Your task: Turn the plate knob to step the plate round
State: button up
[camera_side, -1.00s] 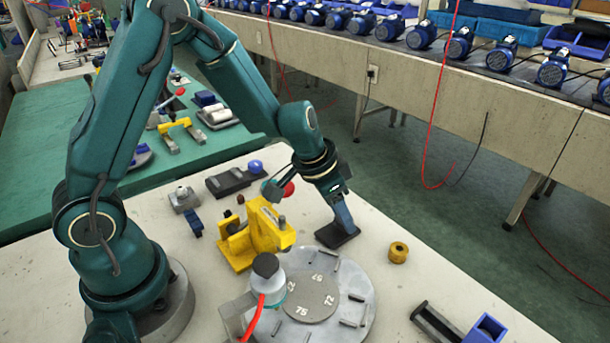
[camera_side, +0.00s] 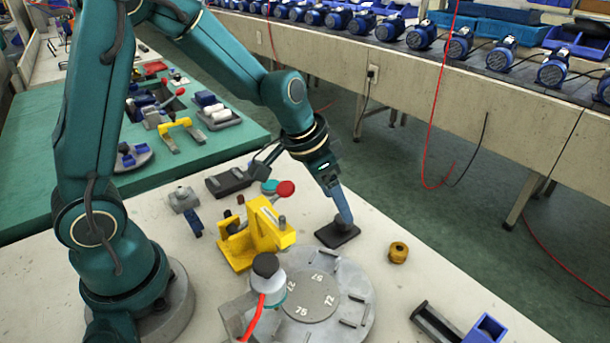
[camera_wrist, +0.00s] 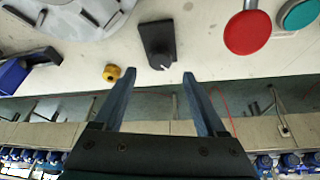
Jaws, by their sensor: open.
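The plate knob is a small dark knob on a black block (camera_side: 337,235), right of the yellow fixture. In the wrist view the knob (camera_wrist: 160,60) is grey on top, with a pale mark. My gripper (camera_side: 343,218) points down over the block, its fingers seen nearly edge-on. In the wrist view my gripper (camera_wrist: 153,77) is open and empty, with the knob between and just beyond the fingertips; I cannot tell whether they touch. The round grey plate (camera_side: 355,325) has numbers and raised bars, and also shows in the wrist view (camera_wrist: 70,20).
The yellow fixture (camera_side: 255,236) stands left of the knob. A brass cap (camera_side: 398,252) lies right of it. Red (camera_side: 285,188) and teal (camera_side: 270,187) buttons are behind. A grey part with a red hose (camera_side: 267,285) overhangs the plate. A blue bin (camera_side: 485,329) is front right.

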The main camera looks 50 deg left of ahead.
jog(key=shift+s+r, duration=0.1)
jog(key=shift+r, duration=0.15)
